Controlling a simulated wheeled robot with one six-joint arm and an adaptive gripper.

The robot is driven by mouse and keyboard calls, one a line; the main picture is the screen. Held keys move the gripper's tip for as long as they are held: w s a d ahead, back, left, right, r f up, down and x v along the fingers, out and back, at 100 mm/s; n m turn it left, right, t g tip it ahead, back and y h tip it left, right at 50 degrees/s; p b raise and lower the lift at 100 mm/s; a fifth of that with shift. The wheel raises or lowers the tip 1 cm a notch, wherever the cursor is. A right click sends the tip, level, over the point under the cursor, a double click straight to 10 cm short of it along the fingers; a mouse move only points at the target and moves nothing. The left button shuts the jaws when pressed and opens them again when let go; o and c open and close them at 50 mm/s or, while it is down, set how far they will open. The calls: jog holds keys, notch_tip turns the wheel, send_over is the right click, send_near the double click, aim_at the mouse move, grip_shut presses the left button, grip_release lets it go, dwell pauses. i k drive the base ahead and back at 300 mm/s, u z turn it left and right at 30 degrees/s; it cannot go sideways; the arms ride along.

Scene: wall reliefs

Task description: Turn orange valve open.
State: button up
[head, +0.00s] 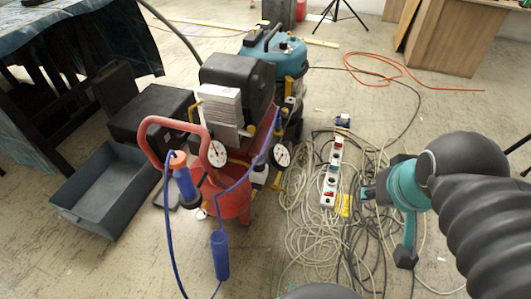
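A small orange part (178,158) sits on top of a blue cylinder beside the red tubular handle of a compressor. It is the closest match I see to the orange valve, though its open or shut position cannot be read. Two round white gauges stand nearby, the left gauge (217,153) and the right gauge (281,155). My gripper (387,223) is at the right with its two teal and black fingers spread apart.
The red compressor (237,203) carries blue hoses. A grey bin (101,222) and a black case (150,112) lie at left. Tangled cables (308,225) and a power strip (332,172) cover the floor between compressor and arm. A wooden cabinet (460,35) stands behind.

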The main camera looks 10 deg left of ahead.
aim_at(178, 163)
jog(key=u, duration=0.2)
jog(key=k, duration=2.05)
jog(key=z, duration=0.4)
jog(key=i, duration=1)
